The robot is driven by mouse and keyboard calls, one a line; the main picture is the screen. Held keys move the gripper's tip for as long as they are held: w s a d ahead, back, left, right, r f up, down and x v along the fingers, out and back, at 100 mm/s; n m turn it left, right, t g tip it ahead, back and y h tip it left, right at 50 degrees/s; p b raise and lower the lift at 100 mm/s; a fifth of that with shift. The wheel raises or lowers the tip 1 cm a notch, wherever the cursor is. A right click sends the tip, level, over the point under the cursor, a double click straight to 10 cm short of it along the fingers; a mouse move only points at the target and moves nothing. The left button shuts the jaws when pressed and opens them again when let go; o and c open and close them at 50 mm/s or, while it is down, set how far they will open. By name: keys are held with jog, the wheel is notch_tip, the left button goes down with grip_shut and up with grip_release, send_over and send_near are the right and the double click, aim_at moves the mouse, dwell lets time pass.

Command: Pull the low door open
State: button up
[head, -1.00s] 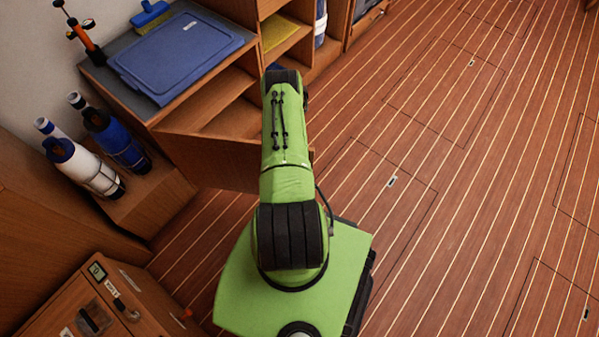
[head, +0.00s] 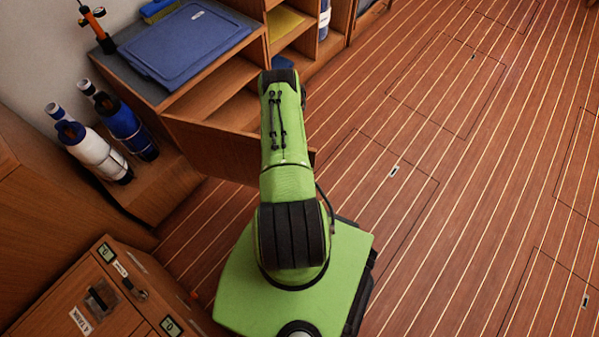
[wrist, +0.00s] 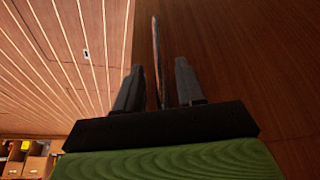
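The low door (head: 215,150) is a brown wooden panel at the front of the low cabinet. It stands out at an angle from the cabinet, partly open, with the shelf space showing behind it. My arm covers part of the door in the head view and hides my gripper there. In the wrist view my gripper (wrist: 158,85) has its two dark fingers apart. A thin, long edge (wrist: 156,50) stands between them, with a gap on each side. It looks like the door's edge, but I cannot tell for sure.
A blue lid (head: 185,43) lies on the cabinet top. A white bottle (head: 95,152) and a blue bottle (head: 127,128) stand left of the door. A labelled wooden cabinet (head: 105,290) is close at lower left. The plank floor (head: 450,180) to the right is clear.

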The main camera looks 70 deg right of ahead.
jog(key=shift+r, duration=0.1)
jog(key=p+v, duration=0.5)
jog(key=v, duration=1)
jog(key=shift+r, duration=0.25)
